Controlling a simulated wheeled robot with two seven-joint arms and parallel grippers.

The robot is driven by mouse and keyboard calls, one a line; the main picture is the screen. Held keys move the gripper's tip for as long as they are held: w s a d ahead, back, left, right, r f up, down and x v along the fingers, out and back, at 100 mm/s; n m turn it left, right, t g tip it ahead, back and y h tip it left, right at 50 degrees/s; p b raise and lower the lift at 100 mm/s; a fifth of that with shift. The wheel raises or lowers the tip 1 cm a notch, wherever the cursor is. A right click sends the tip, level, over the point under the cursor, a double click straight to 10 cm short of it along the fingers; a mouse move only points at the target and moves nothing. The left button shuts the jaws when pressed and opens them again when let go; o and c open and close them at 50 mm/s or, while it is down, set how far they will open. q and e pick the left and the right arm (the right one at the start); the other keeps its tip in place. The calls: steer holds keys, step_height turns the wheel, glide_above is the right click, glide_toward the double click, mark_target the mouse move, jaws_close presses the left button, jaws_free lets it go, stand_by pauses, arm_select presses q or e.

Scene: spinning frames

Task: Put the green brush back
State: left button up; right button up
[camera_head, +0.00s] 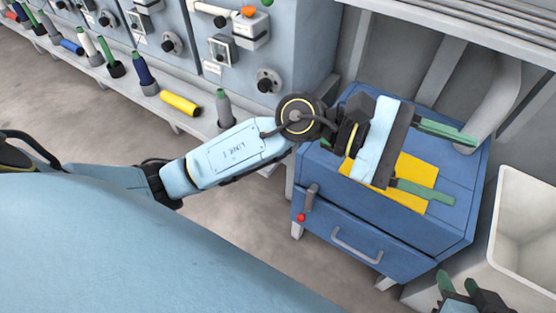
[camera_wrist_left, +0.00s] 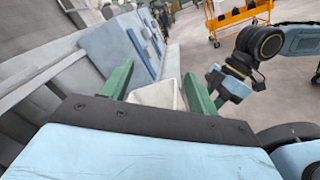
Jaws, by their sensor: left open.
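I cannot make out a green brush in either view. My left gripper (camera_head: 462,168) is open, its two green fingers wide apart with nothing between them. It is over the top of a blue cabinet (camera_head: 455,222), above a yellow pad (camera_head: 412,170) lying there. The fingers also show in the left wrist view (camera_wrist_left: 160,85), pointing towards a pale bin. My right gripper (camera_head: 459,281) is at the lower right of the head view, partly cut off. Its green fingers look apart and empty. It also shows at the right of the left wrist view.
A white bin (camera_head: 507,215) stands right of the cabinet. The cabinet has a drawer handle (camera_head: 357,246) and a red knob (camera_head: 301,217) in front. Spinning frames with a shelf of bobbins (camera_head: 180,103) run along the upper left.

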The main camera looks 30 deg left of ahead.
arm_select(q)
steer(key=w+a+r+n+t, duration=0.2)
steer(key=a+r+n+t, duration=0.15)
steer(key=n+t, duration=0.65)
steer(key=w+a+r+n+t, duration=0.25)
steer(key=a+n+t, duration=0.25)
steer(key=n, duration=0.9)
steer(key=w+a+f+n+t+y, duration=0.1)
steer(key=a+f+n+t+y, duration=0.25)
steer(key=n+y, duration=0.35)
steer(key=w+a+f+n+t+y, duration=0.15)
steer(key=a+n+y, duration=0.3)
steer(key=n, duration=0.45)
steer(key=s+a+f+n+g+y, duration=0.2)
steer(key=s+f+n+g, duration=0.3)
steer(key=f+n, duration=0.4)
steer(key=s+a+f+n+g+y, duration=0.2)
steer(key=s+f+n+g, duration=0.4)
steer(key=f+n, duration=0.3)
step_height(320, 180, down, 3)
steer(key=shift+a+r+y, duration=0.1)
steer(key=shift+a+y, duration=0.25)
steer(key=shift+a, duration=0.5)
steer(key=shift+s, duration=0.1)
steer(key=shift+c, duration=0.2)
